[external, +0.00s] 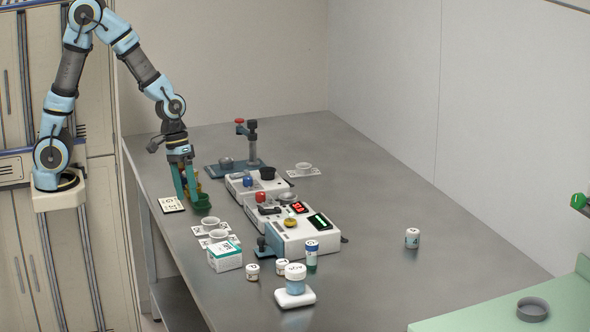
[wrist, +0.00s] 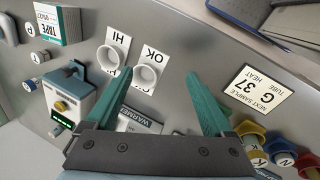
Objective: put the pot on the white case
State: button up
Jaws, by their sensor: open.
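My gripper (external: 188,196) is open and empty above the table's left side; its teal fingers also show in the wrist view (wrist: 158,78). I cannot tell for sure which thing is the pot. Two small white pots (external: 210,222) (external: 218,234) stand on cards below and right of it, seen in the wrist view on the HI (wrist: 107,57) and OK (wrist: 144,76) cards. Other white cases (external: 262,222) (external: 293,243) carry knobs and displays.
A white-and-teal tape box (external: 226,260), small jars (external: 253,271) and a white scale bearing a jar (external: 295,301) are in front. Coloured cups (wrist: 283,158) and a G 37 card (wrist: 258,90) are near my gripper. A blue stand (external: 252,148) rises behind. The table's right side is mostly clear.

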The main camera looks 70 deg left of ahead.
jog(key=s+a+m+y, duration=0.2)
jog(key=s+a+m, duration=0.2)
jog(key=a, duration=0.7)
jog(key=shift+s+a+r+m+t+y, duration=0.3)
jog(key=shift+s+a+r+t+y, duration=0.15)
jog(key=shift+s, duration=0.5)
